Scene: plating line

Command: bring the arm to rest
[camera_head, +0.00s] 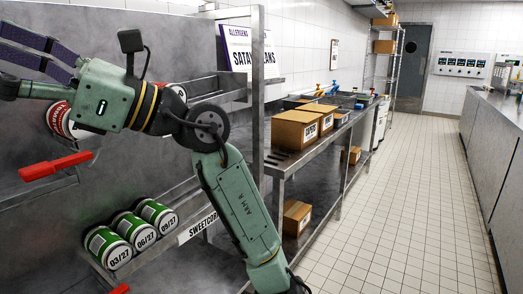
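My arm (240,210) rises from the bottom centre and bends left at its elbow, in front of a steel can rack. My gripper (35,62) is at the upper left, pointing left, with dark purple finger parts. Its fingertips run to or past the picture's left edge, so I cannot tell how far apart they are. No held object shows in the visible part. A red-labelled can (62,122) shows behind and below the gripper. Another can behind my wrist is mostly hidden.
A red handle (55,166) juts out below the gripper. Several green cans (158,215) lie on the lower rack, above a sweetcorn label (197,228). Cardboard boxes (296,129) stand on a steel bench. The tiled aisle (400,210) is clear, with a counter (495,130) at right.

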